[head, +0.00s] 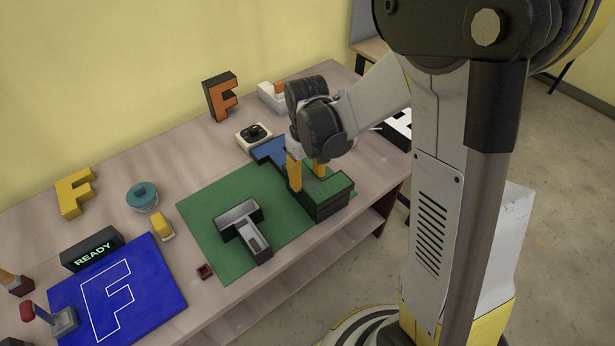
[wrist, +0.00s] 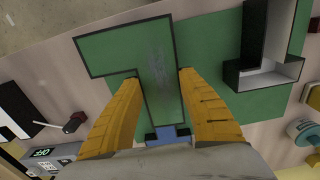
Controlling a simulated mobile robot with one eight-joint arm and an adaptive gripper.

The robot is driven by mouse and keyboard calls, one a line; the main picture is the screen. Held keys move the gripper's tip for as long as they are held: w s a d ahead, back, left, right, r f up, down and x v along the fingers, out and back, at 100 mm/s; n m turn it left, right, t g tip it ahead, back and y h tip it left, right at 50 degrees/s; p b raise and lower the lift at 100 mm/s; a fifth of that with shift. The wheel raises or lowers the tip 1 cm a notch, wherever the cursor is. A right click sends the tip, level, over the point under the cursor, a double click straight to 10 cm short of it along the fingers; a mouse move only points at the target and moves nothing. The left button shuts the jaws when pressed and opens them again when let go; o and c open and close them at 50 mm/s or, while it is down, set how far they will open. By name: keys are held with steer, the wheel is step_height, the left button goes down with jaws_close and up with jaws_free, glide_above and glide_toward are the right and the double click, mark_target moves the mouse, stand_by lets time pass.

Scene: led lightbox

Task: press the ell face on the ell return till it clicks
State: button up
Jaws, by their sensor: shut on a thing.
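The green ell face (head: 333,189) is an L-shaped plate over the dark-sided ell return (head: 333,208) at the right end of the green mat. My gripper (head: 308,181) is down at it, with one yellow finger on each side of the face's long arm. In the wrist view my gripper (wrist: 158,82) is shut on the ell face (wrist: 150,55). Dark return walls show along the edges of the face and past its lower end. I cannot tell whether the face is fully seated.
A hollow grey T-shaped return (head: 254,242) stands on the green mat (head: 205,210). A blue piece (head: 268,150) lies behind my gripper. A lit READY sign (head: 92,252), a blue F board (head: 150,280) and a teal-lidded pot (head: 142,196) are to the left.

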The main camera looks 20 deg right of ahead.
mark_target(307, 180)
steer(key=shift+f+b, duration=1.6)
steer(key=shift+f, duration=0.2)
steer(key=o, duration=1.3)
steer(key=shift+r+p, duration=2.9)
steer(key=shift+r, duration=1.15)
